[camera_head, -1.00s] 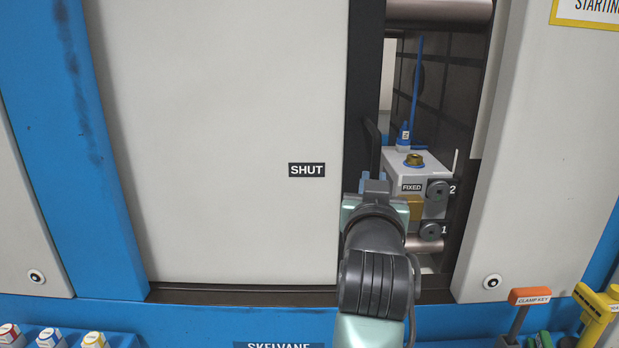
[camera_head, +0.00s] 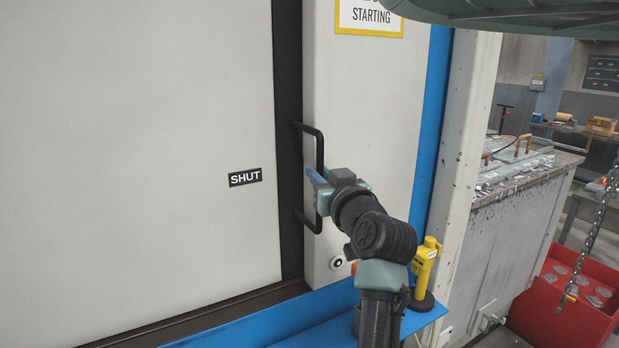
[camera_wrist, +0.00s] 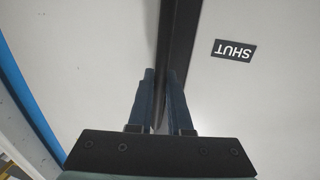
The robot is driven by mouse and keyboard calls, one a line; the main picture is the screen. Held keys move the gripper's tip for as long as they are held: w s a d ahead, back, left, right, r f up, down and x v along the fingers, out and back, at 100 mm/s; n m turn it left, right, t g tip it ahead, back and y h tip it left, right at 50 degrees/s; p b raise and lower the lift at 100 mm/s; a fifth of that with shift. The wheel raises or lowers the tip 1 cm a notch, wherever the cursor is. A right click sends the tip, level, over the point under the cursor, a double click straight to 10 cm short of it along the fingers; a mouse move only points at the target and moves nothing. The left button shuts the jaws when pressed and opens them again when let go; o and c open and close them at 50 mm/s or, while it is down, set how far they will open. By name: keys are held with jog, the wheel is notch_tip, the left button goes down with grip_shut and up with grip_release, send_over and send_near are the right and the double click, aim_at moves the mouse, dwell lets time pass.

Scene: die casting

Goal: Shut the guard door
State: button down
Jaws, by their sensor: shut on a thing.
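The guard door (camera_head: 150,150) is a large pale sliding panel with a "SHUT" label and a black right edge strip. In the head view its black edge meets the fixed pale panel (camera_head: 365,120) on the right, and no opening shows between them. A black bar handle (camera_head: 319,145) stands on the edge strip. My gripper (camera_head: 316,180) is shut on the handle at mid-height. In the wrist view, the door (camera_wrist: 270,100) is on the right with its label upside down, and my two blue fingers (camera_wrist: 160,100) straddle the handle, which is partly hidden.
A grey bench (camera_head: 500,255) with metal pieces and a red bin (camera_head: 565,300) are to the right. A chain (camera_head: 595,230) hangs at the far right.

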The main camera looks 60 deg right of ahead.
jog(key=shift+s+d+r, duration=0.15)
jog(key=shift+s+r, duration=0.05)
jog(key=c, duration=1.2)
grip_release()
jog(key=o, duration=0.4)
jog(key=shift+d+f, duration=0.15)
jog(key=shift+d, duration=0.05)
jog(key=shift+c, duration=0.2)
jog(key=shift+a, duration=0.1)
jog(key=shift+a, duration=0.1)
jog(key=b+v, duration=0.3)
jog(key=v, duration=0.9)
jog(key=shift+s+a+b, duration=0.3)
